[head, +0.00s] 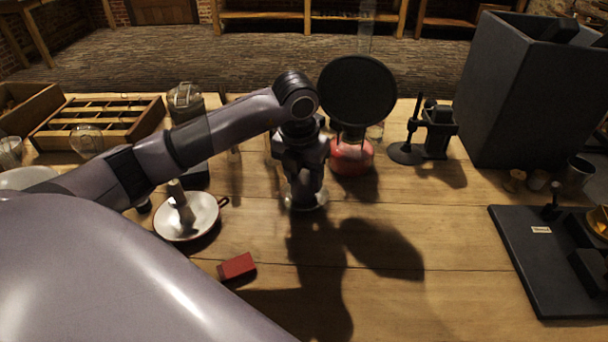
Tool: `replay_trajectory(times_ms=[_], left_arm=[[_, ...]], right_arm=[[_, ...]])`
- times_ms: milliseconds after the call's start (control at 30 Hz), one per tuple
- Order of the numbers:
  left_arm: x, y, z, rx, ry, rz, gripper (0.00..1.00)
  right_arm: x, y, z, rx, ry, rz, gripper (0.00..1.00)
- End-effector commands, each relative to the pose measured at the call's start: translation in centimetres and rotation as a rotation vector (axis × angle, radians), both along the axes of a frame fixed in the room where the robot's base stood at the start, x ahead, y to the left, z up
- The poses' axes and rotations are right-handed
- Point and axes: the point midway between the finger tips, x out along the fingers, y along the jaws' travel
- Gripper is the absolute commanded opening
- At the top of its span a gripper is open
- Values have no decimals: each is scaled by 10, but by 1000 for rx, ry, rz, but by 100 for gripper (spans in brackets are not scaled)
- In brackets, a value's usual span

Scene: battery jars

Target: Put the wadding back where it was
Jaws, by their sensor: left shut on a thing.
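My left gripper (305,192) points straight down over the middle of the table. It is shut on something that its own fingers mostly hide. A pale, shiny round rim or base (318,203) shows around the fingertips, close to the tabletop. I cannot tell whether this is a glass dish or part of the held thing, or whether it touches the table. I cannot make out the wadding for certain. My right gripper is not in view.
A red-based lamp (351,156) with a large dark disc (357,92) stands just behind my left gripper. A white candle dish (180,229) and a red block (237,266) lie left. A tall dark box (515,105) and black board (540,262) stand right. The front middle is clear.

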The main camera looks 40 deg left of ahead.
Motion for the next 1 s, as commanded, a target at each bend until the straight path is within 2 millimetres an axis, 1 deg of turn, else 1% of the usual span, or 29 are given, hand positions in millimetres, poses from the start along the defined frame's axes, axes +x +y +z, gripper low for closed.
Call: replay_trajectory(times_ms=[100,133,200,467,567,633,767,1000], left_arm=[[0,0,-4,0,0,0,20],[0,0,-3,0,0,0,55],[0,0,-2,0,0,0,74],[0,0,-2,0,0,0,74],[0,0,2,0,0,0,74],[0,0,9,-1,-2,0,74],[-4,-1,33,0,-5,0,74],[-11,-2,85,0,-5,0,74]], right_arm=[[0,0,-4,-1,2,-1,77],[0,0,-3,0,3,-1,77],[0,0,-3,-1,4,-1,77],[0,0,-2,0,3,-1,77],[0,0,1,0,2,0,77],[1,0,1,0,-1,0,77],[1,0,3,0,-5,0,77],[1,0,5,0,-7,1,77]])
